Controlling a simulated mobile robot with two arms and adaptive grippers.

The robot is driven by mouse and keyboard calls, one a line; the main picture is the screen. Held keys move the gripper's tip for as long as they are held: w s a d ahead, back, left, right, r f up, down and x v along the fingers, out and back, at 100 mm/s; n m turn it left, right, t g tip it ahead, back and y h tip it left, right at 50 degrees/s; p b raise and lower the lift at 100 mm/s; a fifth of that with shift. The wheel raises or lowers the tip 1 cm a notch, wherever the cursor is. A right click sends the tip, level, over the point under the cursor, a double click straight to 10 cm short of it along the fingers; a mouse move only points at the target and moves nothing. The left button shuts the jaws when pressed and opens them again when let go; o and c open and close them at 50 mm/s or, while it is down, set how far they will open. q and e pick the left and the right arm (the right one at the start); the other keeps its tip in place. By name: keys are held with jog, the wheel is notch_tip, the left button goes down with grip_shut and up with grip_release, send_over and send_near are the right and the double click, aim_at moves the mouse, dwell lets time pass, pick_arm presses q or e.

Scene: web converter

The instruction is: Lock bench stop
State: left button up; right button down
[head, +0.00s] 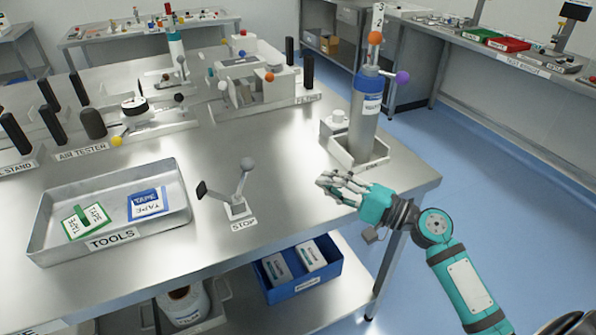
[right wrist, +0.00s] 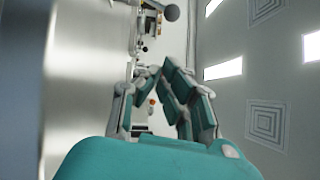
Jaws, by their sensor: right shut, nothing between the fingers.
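The bench stop (head: 238,207) stands on the steel bench top, right of the tools tray, with a "STOP" label in front. Its lever leans up and right to a grey ball knob (head: 247,164). A second arm leans up and left to a dark pad (head: 202,189). My right gripper (head: 326,184) is shut and empty above the bench's right edge, to the right of the stop and apart from it. Its fingers also show in the right wrist view (right wrist: 150,98). My left gripper is not in view.
A tools tray (head: 110,240) with two tape packs lies at the left. A tall grey cylinder (head: 364,115) with orange and purple knobs stands behind my right gripper. Fixtures (head: 262,85) line the back. The bench between stop and gripper is clear.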

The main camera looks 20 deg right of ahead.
aim_at(241, 180)
jog(key=p+x, duration=0.1)
jog(key=x, duration=0.3)
jog(key=p+x, duration=0.2)
jog(key=x, duration=0.2)
jog(key=shift+w+a+r, duration=0.15)
jog(key=shift+w+r, duration=0.1)
jog(key=a+p, duration=0.1)
jog(key=a, duration=0.1)
jog(key=w+a+p, duration=0.1)
jog(key=a, duration=0.1)
jog(key=shift+a+r, duration=0.1)
jog(key=shift+a, duration=0.1)
jog(key=shift+r, duration=0.1)
